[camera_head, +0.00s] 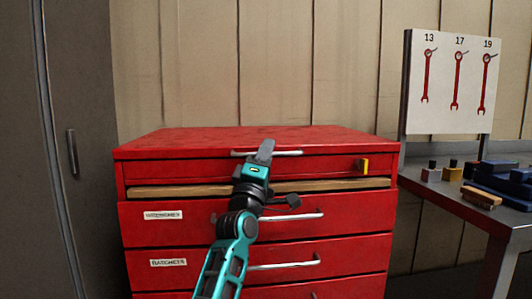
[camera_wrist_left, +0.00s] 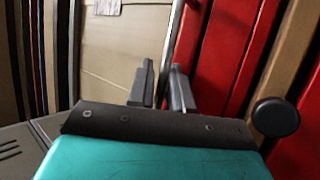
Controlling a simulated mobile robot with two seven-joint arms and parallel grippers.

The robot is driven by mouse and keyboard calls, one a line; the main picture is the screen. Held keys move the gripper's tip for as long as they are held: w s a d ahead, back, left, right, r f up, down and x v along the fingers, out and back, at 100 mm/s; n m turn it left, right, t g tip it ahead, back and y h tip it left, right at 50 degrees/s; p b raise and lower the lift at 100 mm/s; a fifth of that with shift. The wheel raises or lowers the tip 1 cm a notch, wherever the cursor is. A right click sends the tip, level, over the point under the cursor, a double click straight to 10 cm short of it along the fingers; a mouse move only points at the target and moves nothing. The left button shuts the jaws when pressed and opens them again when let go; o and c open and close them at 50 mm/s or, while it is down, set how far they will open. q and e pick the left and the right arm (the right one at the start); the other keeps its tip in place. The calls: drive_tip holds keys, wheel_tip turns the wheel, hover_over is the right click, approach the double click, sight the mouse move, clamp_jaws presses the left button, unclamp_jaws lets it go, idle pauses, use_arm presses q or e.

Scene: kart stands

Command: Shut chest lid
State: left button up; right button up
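The red chest (camera_head: 250,235) stands in the middle of the head view. Its lid (camera_head: 200,140) lies flat or nearly flat on top, with a pale handle (camera_head: 290,153) along its front edge; whether a small gap is left under it, I cannot tell. My left gripper (camera_head: 265,150) is in front of the chest, its fingers pointing up and covering part of the handle. Red chest surfaces (camera_wrist_left: 225,50) show at the right there. My right gripper is out of view.
A yellow latch (camera_head: 364,166) sticks out of the chest front. Drawers with handles (camera_head: 290,217) lie below a wooden strip (camera_head: 160,191). A grey cabinet (camera_head: 85,100) stands left. At right, a bench (camera_head: 440,188) carries small blocks and a wrench board (camera_head: 450,115).

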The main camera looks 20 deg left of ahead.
use_arm(q)
drive_tip(key=shift+w+f, duration=0.15)
drive_tip(key=shift+f, duration=0.6)
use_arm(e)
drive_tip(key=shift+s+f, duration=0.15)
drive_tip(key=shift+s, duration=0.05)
use_arm(q)
drive_tip(key=shift+s+f, duration=0.3)
drive_tip(key=shift+s, duration=0.15)
drive_tip(key=r+p+v, duration=0.1)
drive_tip(key=v, duration=1)
drive_tip(key=shift+s+p, duration=0.4)
drive_tip(key=shift+s, duration=0.15)
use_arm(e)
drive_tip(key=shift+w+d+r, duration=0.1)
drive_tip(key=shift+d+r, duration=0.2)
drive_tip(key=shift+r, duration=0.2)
